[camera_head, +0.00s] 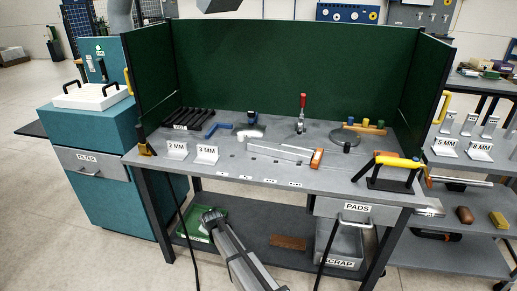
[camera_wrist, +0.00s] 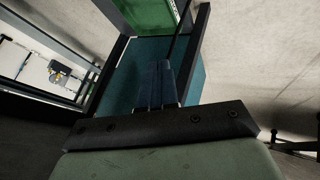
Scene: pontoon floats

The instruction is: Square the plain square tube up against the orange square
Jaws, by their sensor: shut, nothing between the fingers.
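A pale metal square tube (camera_head: 278,153) lies on the grey bench top, near its middle. The orange square (camera_head: 317,158) stands at the tube's right end. I cannot tell at this size whether they touch or how square the tube sits. My gripper (camera_wrist: 157,82) is shut and empty in the wrist view, with its dark fingers together. It points past a teal surface and dark frame bars, and neither tube nor orange square shows there. In the head view my arm (camera_head: 238,252) is low in front of the bench, away from the tube.
A red-handled clamp (camera_head: 301,114), a dark round disc (camera_head: 344,138) and a yellow-handled tool (camera_head: 390,170) stand on the bench (camera_head: 225,171). White 2 MM (camera_head: 177,150) and 3 MM (camera_head: 207,154) blocks are at left. Green screens close the back and sides.

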